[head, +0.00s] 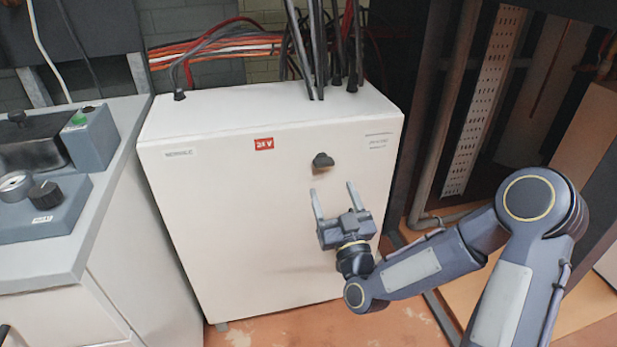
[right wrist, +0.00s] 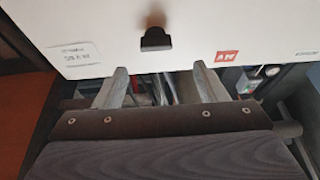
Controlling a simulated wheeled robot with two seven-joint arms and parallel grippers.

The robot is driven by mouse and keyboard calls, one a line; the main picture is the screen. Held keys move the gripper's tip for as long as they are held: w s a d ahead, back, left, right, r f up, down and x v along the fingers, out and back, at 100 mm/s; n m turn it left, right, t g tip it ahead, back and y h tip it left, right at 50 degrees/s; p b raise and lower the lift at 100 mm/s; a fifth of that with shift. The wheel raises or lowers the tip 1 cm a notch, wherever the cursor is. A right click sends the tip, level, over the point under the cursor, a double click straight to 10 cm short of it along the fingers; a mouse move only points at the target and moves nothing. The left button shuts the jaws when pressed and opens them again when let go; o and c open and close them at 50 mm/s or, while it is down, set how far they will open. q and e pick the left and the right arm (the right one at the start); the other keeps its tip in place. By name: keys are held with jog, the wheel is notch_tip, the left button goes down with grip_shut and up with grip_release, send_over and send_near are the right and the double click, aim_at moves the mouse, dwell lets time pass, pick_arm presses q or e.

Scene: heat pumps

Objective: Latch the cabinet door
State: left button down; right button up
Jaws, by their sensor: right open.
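The white cabinet (head: 235,215) stands in the middle of the head view, its front door looking flush and closed. A small dark latch knob (head: 322,160) sits on the upper right part of the door. It also shows in the right wrist view (right wrist: 155,39), where the picture is upside down. My right gripper (head: 333,190) is open and empty, its two fingers pointing up just below the knob in the head view. In the right wrist view the fingers (right wrist: 163,75) are spread, with the knob beyond the tips and not between them. My left gripper is not in view.
A red 24 V label (head: 264,143) is on the door. Black cables (head: 320,50) rise from the cabinet top. A grey counter with a control box (head: 88,138) and a dial unit (head: 42,205) stands at left. A perforated metal strip (head: 485,100) is at right.

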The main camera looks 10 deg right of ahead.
aim_at(325, 166)
jog(key=shift+m+h, duration=0.4)
jog(key=x, duration=0.8)
jog(key=shift+d+f, duration=0.1)
jog(key=shift+c, duration=0.2)
jog(key=c, duration=0.9)
